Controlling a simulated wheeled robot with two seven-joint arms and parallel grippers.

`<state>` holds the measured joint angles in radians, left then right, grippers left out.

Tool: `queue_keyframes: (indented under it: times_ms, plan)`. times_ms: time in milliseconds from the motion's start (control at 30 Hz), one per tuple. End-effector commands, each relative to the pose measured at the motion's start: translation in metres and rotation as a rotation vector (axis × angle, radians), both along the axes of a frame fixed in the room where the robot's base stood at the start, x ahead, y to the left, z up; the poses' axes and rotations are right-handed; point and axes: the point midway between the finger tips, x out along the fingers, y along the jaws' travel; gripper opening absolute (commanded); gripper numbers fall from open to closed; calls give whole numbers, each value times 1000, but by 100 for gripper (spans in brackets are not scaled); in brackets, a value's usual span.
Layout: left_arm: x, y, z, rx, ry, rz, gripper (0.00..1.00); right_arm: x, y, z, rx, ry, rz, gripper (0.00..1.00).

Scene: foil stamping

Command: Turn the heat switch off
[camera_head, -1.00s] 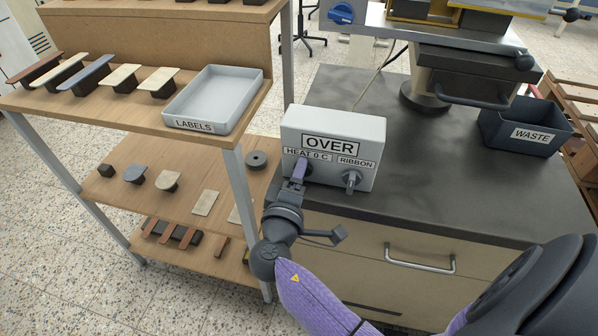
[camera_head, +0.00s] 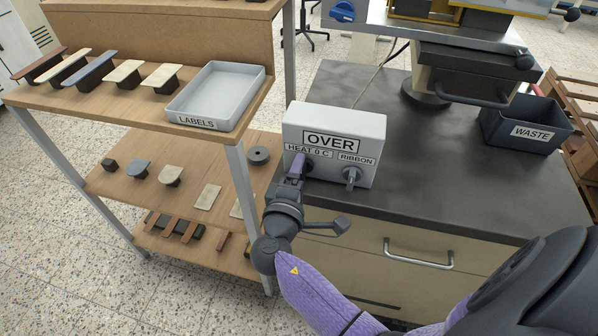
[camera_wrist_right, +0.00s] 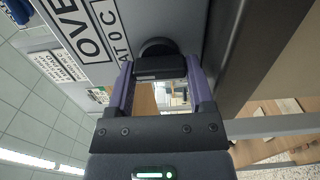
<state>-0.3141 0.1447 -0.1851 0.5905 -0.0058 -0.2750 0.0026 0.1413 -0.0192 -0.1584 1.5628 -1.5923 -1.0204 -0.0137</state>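The grey control box (camera_head: 318,118) stands on the dark bench top and reads OVER, with HEAT 0 C and RIBBON labels below. The heat switch (camera_wrist_right: 160,66) is a dark round knob with a bar; in the head view my fingers mostly hide it. My right gripper (camera_head: 298,165) is at the box front under the HEAT label. In the right wrist view its two purple fingers (camera_wrist_right: 160,78) stand at either end of the knob's bar and seem to touch it. The ribbon knob (camera_head: 351,177) is just to the right, its bar near upright. My left gripper is out of view.
A wooden shelf unit (camera_head: 145,106) with a grey LABELS tray (camera_head: 218,124) stands close on the left. A WASTE bin (camera_head: 527,125) and the press (camera_head: 470,60) are at the back right. A drawer handle (camera_head: 418,262) juts out below the bench top. The bench middle is clear.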

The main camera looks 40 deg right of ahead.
Motion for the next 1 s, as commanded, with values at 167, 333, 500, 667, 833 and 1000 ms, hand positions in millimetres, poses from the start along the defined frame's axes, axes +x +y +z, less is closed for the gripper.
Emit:
queue_keyframes:
  times_ms: [167, 333, 500, 667, 833, 1000]
  plan:
    - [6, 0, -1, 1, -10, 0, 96, 0, 0, 0, 1, 0, -1, 100]
    - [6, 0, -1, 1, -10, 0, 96, -1, 0, -1, 3, 1, -2, 100]
    - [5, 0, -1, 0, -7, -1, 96, -1, 0, -2, 3, 3, -2, 100]
    - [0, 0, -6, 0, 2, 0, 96, -1, 0, -4, 46, -44, -3, 100]
    - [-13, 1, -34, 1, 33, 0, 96, -1, -1, -10, 348, -396, -3, 100]
    - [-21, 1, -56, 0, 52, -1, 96, -2, -2, -5, 703, -817, 0, 100]
